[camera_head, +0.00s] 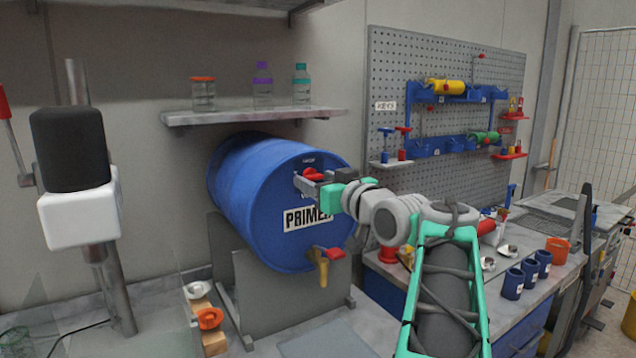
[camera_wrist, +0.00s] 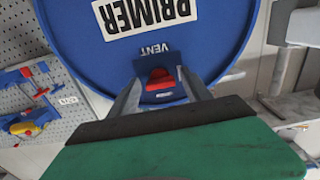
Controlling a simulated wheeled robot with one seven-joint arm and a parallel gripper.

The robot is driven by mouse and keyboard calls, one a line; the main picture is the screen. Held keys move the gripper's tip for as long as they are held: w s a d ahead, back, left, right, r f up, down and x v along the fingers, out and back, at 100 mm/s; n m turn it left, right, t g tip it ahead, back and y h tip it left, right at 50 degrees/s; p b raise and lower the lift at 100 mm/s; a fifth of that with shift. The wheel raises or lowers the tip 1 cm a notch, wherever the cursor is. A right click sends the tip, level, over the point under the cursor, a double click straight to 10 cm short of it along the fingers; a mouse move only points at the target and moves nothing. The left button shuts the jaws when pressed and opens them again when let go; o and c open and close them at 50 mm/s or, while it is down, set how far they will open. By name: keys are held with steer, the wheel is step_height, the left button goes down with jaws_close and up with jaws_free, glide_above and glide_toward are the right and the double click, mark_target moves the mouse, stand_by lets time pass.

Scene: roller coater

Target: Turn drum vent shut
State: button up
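The blue drum (camera_head: 262,200) lies on its side in a grey cradle, its round end with the PRIMER label facing out. The red drum vent (camera_head: 313,174) is a small handle high on that end, and it also shows beside the VENT label in the wrist view (camera_wrist: 160,79). My gripper (camera_head: 304,185) is at the vent. In the wrist view its two grey fingers (camera_wrist: 160,92) stand apart, one on each side of the red handle. I cannot tell whether either finger touches it. My gripper partly hides the vent in the head view.
A brass tap with a red handle (camera_head: 334,253) sits low on the drum end. A shelf (camera_head: 255,115) with several bottles hangs above the drum. A pegboard (camera_head: 440,70) with tools is behind my arm. Blue cups (camera_head: 513,284) stand on the bench at right.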

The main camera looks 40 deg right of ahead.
steer(key=shift+o, duration=0.2)
steer(key=s+b, duration=0.1)
steer(key=s, duration=0.6)
steer(key=shift+s+a+b, duration=0.2)
steer(key=shift+s+b, duration=0.2)
